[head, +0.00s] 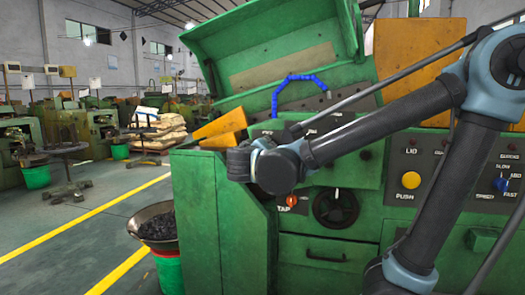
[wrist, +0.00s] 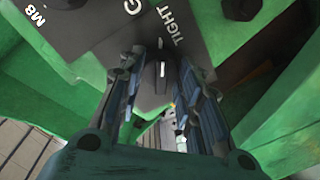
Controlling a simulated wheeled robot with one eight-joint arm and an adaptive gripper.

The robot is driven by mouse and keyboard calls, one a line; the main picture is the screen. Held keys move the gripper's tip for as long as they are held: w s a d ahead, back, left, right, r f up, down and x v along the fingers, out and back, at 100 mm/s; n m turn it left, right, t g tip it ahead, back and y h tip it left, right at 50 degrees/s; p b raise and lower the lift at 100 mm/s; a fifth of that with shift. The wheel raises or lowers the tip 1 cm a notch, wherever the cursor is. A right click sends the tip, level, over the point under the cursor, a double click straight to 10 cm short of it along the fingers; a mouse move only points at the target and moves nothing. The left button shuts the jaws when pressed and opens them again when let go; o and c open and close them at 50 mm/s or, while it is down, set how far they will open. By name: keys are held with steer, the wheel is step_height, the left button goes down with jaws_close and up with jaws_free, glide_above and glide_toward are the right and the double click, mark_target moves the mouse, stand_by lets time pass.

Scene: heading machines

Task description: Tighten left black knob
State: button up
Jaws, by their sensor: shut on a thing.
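In the wrist view, the left black knob (wrist: 153,90) with a white pointer line sits between the two fingers of my gripper (wrist: 162,65). The fingers are closed in on it from both sides. The knob is on a dark plate (wrist: 85,32) with the white words "TIGHT" and "M8"; another letter is partly covered. In the head view, the end of my arm is at the upper left part of the green machine (head: 205,215). The fingertips and this knob cannot be made out there.
A bowl of dark pieces (head: 158,226) stands at the left. Open floor lies further left.

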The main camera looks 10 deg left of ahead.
steer(key=o, duration=1)
steer(key=shift+o, duration=0.2)
steer(key=shift+s, duration=0.1)
steer(key=s, duration=1.1)
steer(key=shift+s+a+r, duration=0.3)
steer(key=shift+r, duration=0.05)
